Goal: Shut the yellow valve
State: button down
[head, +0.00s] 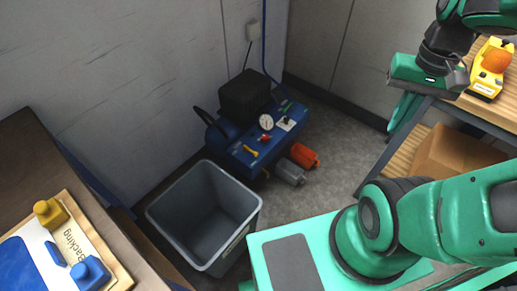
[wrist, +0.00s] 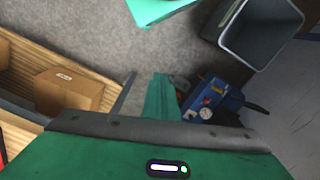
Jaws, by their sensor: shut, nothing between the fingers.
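The yellow valve (head: 250,149) is a small lever on the front left of a blue compressor (head: 232,148), which stands on the floor by the wall. A red knob (head: 265,138) and a round white gauge (head: 266,121) are beside it. The compressor also shows in the wrist view (wrist: 228,101), partly hidden behind my gripper's body; I cannot make out the valve there. My green gripper (head: 398,118) hangs to the right of the compressor, well apart from it, by the shelf's edge. Its fingers (wrist: 158,88) are together and empty.
A grey bin (head: 158,211) stands in front of the compressor. Orange (head: 304,156) and grey (head: 290,172) cylinders lie beside it. A wooden shelf (head: 486,108) with a cardboard box (head: 455,151) is at right. A table (head: 30,160) is at left. Some floor (head: 338,155) is clear.

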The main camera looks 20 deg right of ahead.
jog(key=w+d+f+m+h, duration=0.1)
jog(key=w+f, duration=0.2)
jog(key=w, duration=0.7)
jog(key=w+f, duration=0.2)
jog(key=w, duration=0.8)
jog(key=w+a+f+h, duration=0.1)
jog(key=w+a+f, duration=0.3)
jog(key=w+f, duration=0.9)
jog(key=w+a+f+m+t+h, duration=0.1)
jog(key=w+a+f, duration=0.2)
jog(key=w+f, duration=0.35)
jog(key=w+a+f+t, duration=0.1)
jog(key=w+a+f, duration=0.35)
jog(key=f, duration=0.25)
jog(key=w+a+f, duration=0.1)
jog(key=a+f, duration=0.2)
jog(key=f, duration=0.4)
jog(key=w+a+f, duration=0.1)
jog(key=a+f, duration=0.2)
jog(key=f, duration=0.4)
jog(key=w+a+f+t, duration=0.1)
jog(key=a+f, duration=0.2)
jog(key=f, duration=0.4)
jog(key=shift+w+a+f, duration=0.25)
jog(key=shift+w+f, duration=0.1)
jog(key=shift+f, duration=0.05)
